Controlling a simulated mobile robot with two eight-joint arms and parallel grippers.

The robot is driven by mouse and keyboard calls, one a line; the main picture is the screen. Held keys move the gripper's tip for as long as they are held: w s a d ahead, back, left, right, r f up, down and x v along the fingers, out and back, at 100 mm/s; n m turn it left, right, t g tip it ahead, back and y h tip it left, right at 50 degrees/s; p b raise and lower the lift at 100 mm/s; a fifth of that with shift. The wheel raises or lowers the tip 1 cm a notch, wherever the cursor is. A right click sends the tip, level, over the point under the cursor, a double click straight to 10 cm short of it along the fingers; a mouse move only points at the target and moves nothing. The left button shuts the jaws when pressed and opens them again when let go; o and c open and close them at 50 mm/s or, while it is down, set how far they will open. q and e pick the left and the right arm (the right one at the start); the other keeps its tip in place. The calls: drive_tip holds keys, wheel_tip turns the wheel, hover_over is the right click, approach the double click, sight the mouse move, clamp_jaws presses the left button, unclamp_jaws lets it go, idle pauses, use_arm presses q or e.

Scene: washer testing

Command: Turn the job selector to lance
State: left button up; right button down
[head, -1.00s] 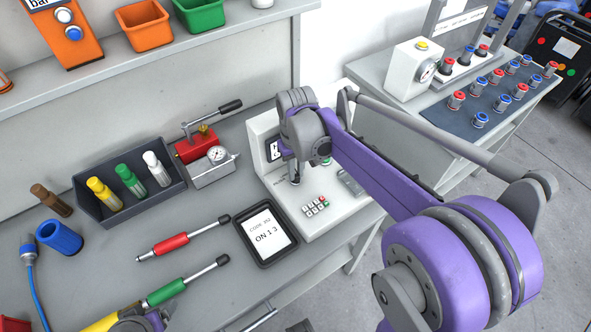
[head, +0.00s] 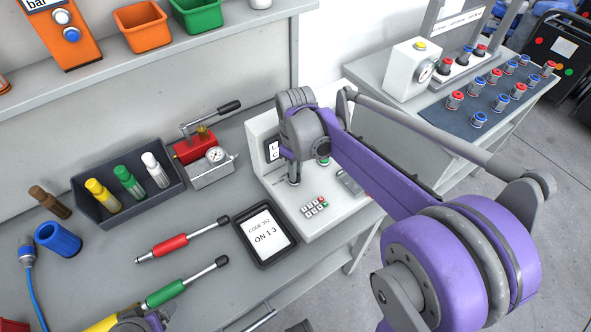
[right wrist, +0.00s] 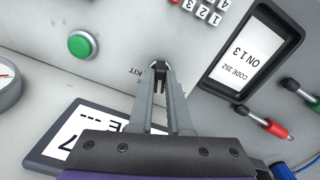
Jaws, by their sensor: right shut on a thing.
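The white washer control unit (head: 322,218) stands at the right end of the bench. My right gripper (head: 293,181) points down at its top face. In the right wrist view, the fingertips (right wrist: 158,68) are closed together on a small dark knob, the job selector, which they mostly hide. Upside-down lettering ending in "KIT" shows beside them. The unit's display (head: 272,149) is partly covered by my arm in the head view. In the right wrist view the display (right wrist: 70,128) shows a large character like an upside-down L, with dashes. My left gripper's fingers are not visible.
A green button (right wrist: 83,45) and a keypad (head: 314,207) share the unit's face. A tablet (head: 265,235) reads "CODE 352, ON 1 3". Red (head: 170,245) and green (head: 167,293) lances lie to the left.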

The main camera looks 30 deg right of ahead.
drive_tip(key=c, duration=0.9)
unclamp_jaws()
drive_tip(key=shift+o, duration=0.2)
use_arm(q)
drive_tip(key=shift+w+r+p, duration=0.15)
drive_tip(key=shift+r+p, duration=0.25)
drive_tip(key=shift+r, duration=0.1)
use_arm(e)
wheel_tip(320, 180, up, 11)
drive_tip(key=shift+f, duration=0.1)
